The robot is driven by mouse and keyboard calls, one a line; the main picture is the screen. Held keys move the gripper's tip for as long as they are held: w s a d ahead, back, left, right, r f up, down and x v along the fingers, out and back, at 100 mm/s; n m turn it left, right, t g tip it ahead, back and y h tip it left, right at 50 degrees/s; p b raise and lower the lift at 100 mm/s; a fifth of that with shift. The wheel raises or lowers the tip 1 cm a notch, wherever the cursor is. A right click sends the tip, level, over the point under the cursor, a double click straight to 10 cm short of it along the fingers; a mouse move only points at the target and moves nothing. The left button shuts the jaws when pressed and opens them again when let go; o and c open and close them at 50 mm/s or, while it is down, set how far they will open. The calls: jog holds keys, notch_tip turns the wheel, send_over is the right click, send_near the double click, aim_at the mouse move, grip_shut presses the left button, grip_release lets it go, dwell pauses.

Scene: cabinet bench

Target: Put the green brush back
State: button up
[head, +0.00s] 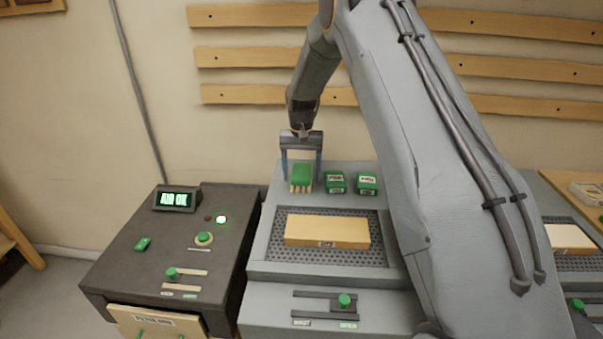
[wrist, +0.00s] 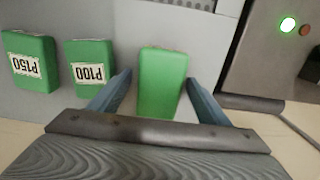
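The green brush (head: 301,174) has a green back and pale bristles below it. It is at the left end of the grey bench's back ledge, bristles down. My gripper (head: 302,181) is above it with one finger on each side. In the wrist view the brush (wrist: 162,82) lies between the blue-grey fingertips (wrist: 158,78). A gap shows between brush and left finger; the right finger is very close to it. The gripper is open around the brush. Whether the brush bears fully on the ledge is hard to tell.
Two green blocks, P100 (wrist: 91,67) and P150 (wrist: 33,61), stand in a row beside the brush. A wooden board (head: 327,231) lies on the perforated grey bed in front. A dark cabinet (head: 170,240) with a lit "AIR OK" display (head: 174,199) stands left.

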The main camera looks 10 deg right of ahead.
aim_at(302, 173)
notch_tip(302, 173, up, 12)
jog(key=b, duration=0.4)
jog(key=s+f+n, duration=0.1)
jog(key=s+f, duration=0.1)
jog(key=s, duration=0.9)
jog(key=s+f+n, duration=0.1)
jog(key=s+f, duration=0.2)
jog(key=s, duration=0.9)
jog(key=s+f+n+t, duration=0.1)
jog(key=s+f, duration=0.1)
jog(key=s, duration=1)
jog(key=shift+s+f+n, duration=0.2)
jog(key=shift+s+n, duration=0.05)
jog(key=shift+n, duration=0.05)
